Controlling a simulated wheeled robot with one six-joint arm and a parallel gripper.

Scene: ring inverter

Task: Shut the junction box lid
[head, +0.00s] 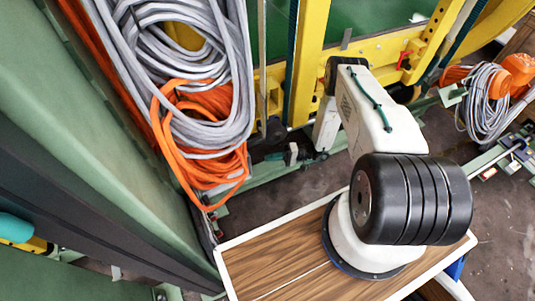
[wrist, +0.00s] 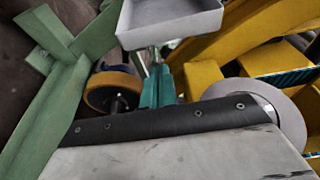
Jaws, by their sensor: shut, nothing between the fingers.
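In the wrist view a light grey, shallow, tray-like piece with a raised rim (wrist: 170,22) is at the top, beyond my fingertips. It looks like part of the junction box, but I cannot tell whether it is the lid or the box body. My gripper (wrist: 157,80) shows there as two teal fingers close together, shut and empty. The fingertips are just below the grey piece in the picture; I cannot tell whether they touch it. In the head view my gripper is small, below the yellow beam, and the box is not clear.
A yellow frame (head: 311,55) stands behind my arm. Grey cable coils (head: 180,60) and orange cable (head: 208,140) hang at the left. More cable (head: 485,100) lies at the right. The wrist view shows green bars (wrist: 45,110) at left and a brown wheel-like part (wrist: 108,90).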

